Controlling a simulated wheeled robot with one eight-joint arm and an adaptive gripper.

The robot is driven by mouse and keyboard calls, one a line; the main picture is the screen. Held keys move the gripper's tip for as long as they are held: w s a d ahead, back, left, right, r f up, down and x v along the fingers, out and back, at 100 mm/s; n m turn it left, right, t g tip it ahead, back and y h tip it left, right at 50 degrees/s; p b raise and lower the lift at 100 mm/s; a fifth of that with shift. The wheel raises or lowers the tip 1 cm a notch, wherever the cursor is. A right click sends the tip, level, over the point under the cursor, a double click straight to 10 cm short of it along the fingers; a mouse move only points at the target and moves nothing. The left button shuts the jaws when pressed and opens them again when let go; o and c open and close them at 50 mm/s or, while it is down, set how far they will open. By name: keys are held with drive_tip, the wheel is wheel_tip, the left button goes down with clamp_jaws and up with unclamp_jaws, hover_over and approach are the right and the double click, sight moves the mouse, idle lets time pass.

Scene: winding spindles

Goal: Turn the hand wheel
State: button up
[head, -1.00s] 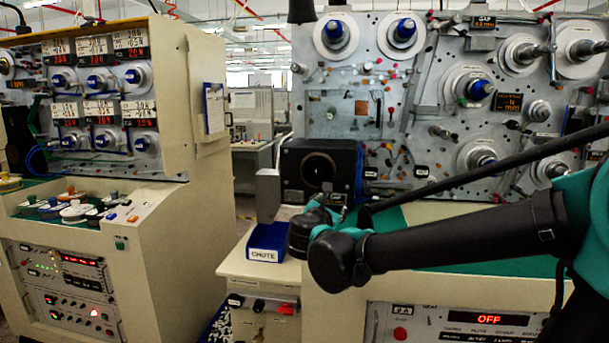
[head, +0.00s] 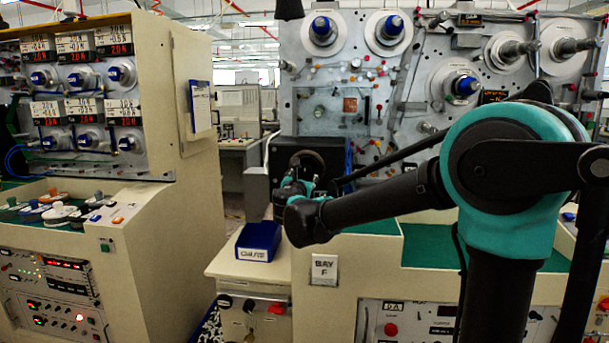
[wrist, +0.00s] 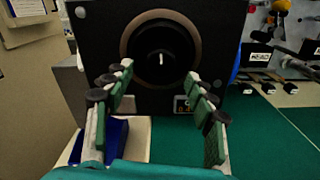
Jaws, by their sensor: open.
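The hand wheel (wrist: 160,50) is a dark round disc with a bronze-brown rim and a short white mark near its centre. It is set in the front of a black box (wrist: 92,45). In the head view the box (head: 337,153) stands at the left end of the machine, and my gripper (head: 296,184) covers part of the wheel. In the wrist view my gripper (wrist: 160,88) is open and empty, its green-padded fingers spread to either side below the wheel. The fingers appear apart from the wheel; the exact gap cannot be told.
A blue bin marked CHUTE (head: 259,240) sits on a cream ledge left of my wrist; it shows below the left finger (wrist: 108,140). A green work surface (head: 425,245) lies to the right. A cream cabinet with spindles (head: 150,100) stands left across a gap.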

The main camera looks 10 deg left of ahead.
sight(305, 173)
drive_tip(key=shift+w+d, duration=0.1)
drive_tip(key=shift+w, duration=2.2)
drive_tip(key=c, duration=1.2)
